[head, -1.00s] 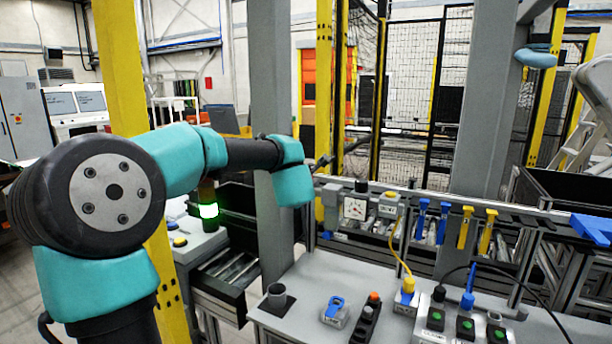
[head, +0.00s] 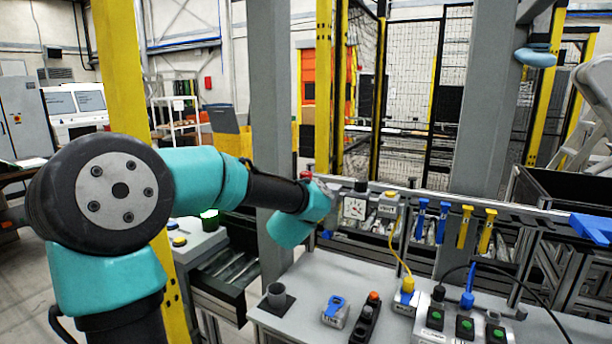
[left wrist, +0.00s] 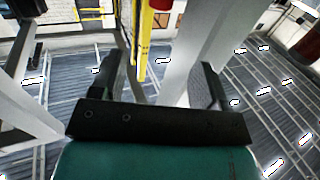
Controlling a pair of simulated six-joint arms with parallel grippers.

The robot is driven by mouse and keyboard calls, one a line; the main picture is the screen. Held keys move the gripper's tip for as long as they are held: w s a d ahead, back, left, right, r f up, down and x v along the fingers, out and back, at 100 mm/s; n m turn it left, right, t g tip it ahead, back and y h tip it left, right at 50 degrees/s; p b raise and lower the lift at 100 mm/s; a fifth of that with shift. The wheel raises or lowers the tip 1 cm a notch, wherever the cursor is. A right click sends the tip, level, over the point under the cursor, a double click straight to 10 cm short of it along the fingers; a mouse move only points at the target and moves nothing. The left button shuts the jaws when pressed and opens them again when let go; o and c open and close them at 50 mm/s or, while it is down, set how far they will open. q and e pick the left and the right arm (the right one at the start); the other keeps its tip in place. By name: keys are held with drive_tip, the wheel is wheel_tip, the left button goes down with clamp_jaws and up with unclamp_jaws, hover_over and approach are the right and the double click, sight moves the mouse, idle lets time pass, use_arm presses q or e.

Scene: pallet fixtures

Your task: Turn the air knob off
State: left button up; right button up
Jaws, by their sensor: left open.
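A small red part (head: 305,175) shows just behind my left wrist in the head view, left of the pressure gauge; it may be the air knob, but I cannot tell which way it is turned. A red patch (left wrist: 160,4) at the top edge of the left wrist view may be the same part. My left gripper (left wrist: 160,72) is open and empty, with its two black fingers wide apart. In the head view my wrist mostly hides it near the left end of the rail. My right gripper is in neither view.
A square gauge (head: 354,208) stands right of my wrist. Blue and yellow tags hang on the rail beyond. A blue-handled block (head: 335,312), a black switch box (head: 366,320) and a grey cup (head: 277,296) stand on the bench (head: 325,270). A grey column (head: 270,100) rises behind the arm.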

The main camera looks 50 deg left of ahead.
sight(305, 176)
use_arm(q)
drive_tip(key=x, duration=1.7)
drive_tip(key=shift+w+a, duration=0.1)
drive_tip(key=shift+a, duration=0.1)
drive_tip(key=shift+c, duration=0.2)
drive_tip(key=c, duration=0.9)
